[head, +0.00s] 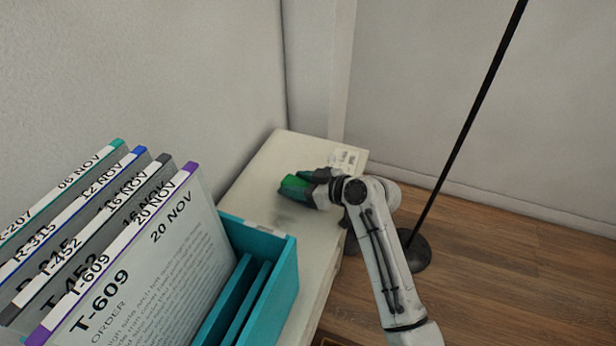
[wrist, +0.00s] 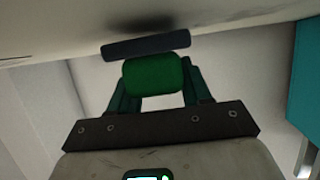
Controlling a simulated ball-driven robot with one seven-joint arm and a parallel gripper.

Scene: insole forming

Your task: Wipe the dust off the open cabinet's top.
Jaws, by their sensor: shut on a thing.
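The open cabinet's pale top (head: 272,165) runs along the wall in the middle of the head view. My gripper (head: 316,186) is over it, shut on a green block (head: 294,186). In the wrist view the green block (wrist: 152,76) sits between the two dark green fingers and has a dark grey pad (wrist: 146,45) on its far face. The pad is at or very close to the cabinet top; I cannot tell if it touches. A dark dust smudge (wrist: 150,24) lies on the top beside the pad. My gripper hides part of the top.
A teal box (head: 284,275) stands on the near part of the top, next to several upright labelled boards (head: 150,265). A paper label (head: 344,159) lies at the far end. A black pole (head: 468,125) on a round base (head: 416,252) stands on the wooden floor at right.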

